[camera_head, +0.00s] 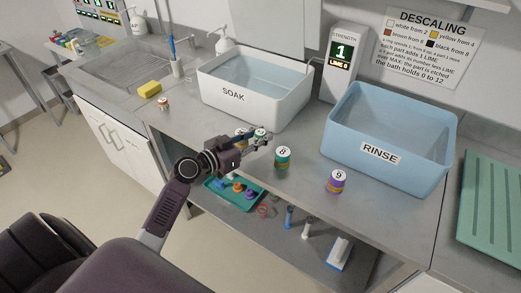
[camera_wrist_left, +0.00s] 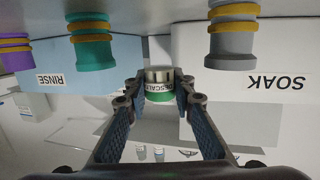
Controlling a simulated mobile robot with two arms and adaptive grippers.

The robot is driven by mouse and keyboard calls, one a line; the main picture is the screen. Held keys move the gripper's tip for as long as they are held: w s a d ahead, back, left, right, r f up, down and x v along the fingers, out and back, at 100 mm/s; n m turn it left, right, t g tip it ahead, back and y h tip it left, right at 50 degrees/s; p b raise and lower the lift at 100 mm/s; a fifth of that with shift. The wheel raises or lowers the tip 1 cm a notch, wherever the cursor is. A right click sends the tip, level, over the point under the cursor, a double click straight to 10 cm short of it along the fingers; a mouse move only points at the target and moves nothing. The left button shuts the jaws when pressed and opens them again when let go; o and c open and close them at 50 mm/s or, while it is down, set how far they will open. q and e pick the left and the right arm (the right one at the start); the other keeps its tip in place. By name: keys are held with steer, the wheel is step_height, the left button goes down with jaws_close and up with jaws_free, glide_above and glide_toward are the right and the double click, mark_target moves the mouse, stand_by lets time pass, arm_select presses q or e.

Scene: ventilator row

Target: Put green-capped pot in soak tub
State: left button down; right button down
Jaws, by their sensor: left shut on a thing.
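The green-capped pot (camera_wrist_left: 159,86) is between the fingertips of my left gripper (camera_wrist_left: 158,92), seen upside down in the left wrist view; its green part carries partly visible lettering. In the head view my left gripper (camera_head: 261,138) is shut on this small pot (camera_head: 261,132), over the counter in front of the soak tub. The soak tub (camera_head: 234,96) is white, labelled SOAK and holds clear liquid. It also shows in the left wrist view (camera_wrist_left: 278,100). The pot is outside the tub. My right gripper is not in view.
A teal jar (camera_head: 283,158) marked 8 and a purple jar (camera_head: 336,181) marked 9 stand right of the gripper. A grey, yellow-banded jar (camera_wrist_left: 232,35) stands close by. The blue rinse tub (camera_head: 345,143) is further right. A yellow sponge (camera_head: 149,90) lies left.

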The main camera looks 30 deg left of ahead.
mark_target(260, 154)
arm_select(q)
steer(key=shift+f+b, duration=0.3)
steer(key=shift+f, duration=2.65)
steer(key=shift+f, duration=0.15)
steer(key=c, duration=1.7)
jaws_free()
steer(key=shift+o, duration=0.2)
